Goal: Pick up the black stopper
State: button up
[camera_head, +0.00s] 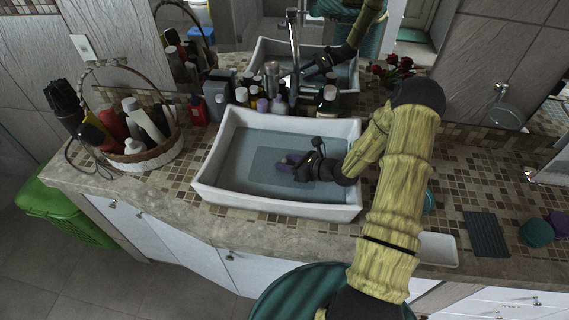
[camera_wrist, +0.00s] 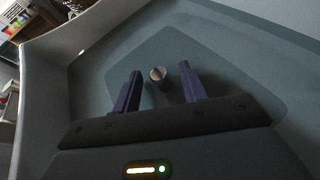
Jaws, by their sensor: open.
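A small round stopper (camera_wrist: 158,74) with a greyish top and a darker side stands on the sink floor in the wrist view. It lies between the tips of my gripper's two purple fingers, with a gap visible on each side. My gripper (camera_wrist: 160,69) is open and points down into the sink. In the head view my gripper (camera_head: 286,162) is low inside the white sink (camera_head: 214,192), near its middle. The stopper cannot be made out in the head view, where the gripper probably covers it.
The sink walls surround my gripper. A wicker basket (camera_head: 150,159) of toiletries is at the left. A dark ribbed mat (camera_head: 485,234) and a teal round container (camera_head: 536,233) lie at the right.

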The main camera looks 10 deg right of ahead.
jog(key=shift+x, duration=0.9)
grip_shut()
